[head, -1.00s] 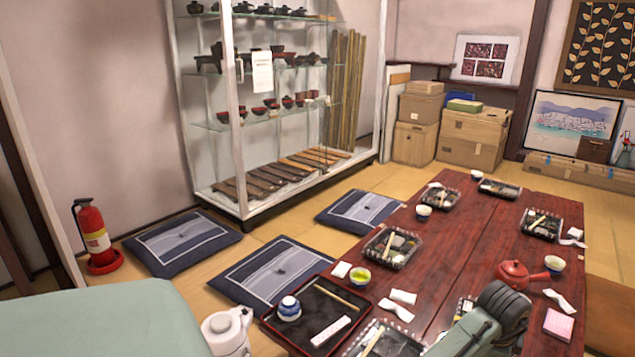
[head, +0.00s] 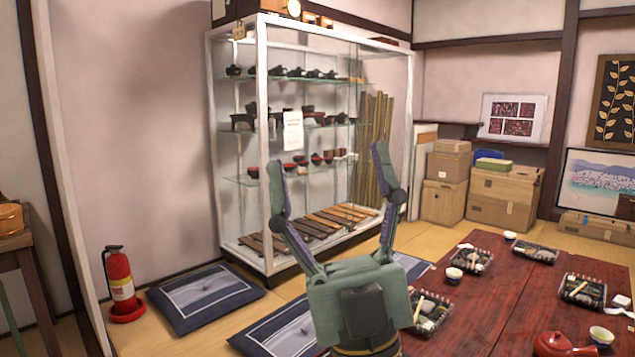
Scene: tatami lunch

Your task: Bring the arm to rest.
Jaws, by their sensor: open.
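My gripper (head: 328,176) stands upright in the middle of the head view, its two green-grey fingers spread wide. It is open and nothing is between the fingers. It is raised at the near left edge of the low red-brown table (head: 487,300). In the picture its fingers overlap the glass display case (head: 236,190) behind. My gripper's body hides part of the table edge and part of a floor cushion.
Lunch trays (head: 471,261), cups (head: 453,275) and a red teapot (head: 553,344) are on the table. Blue cushions (head: 205,297) lie on the tatami. A fire extinguisher (head: 120,283) stands at left, a wooden stand (head: 25,262) at far left. Cardboard boxes (head: 502,199) are at the back.

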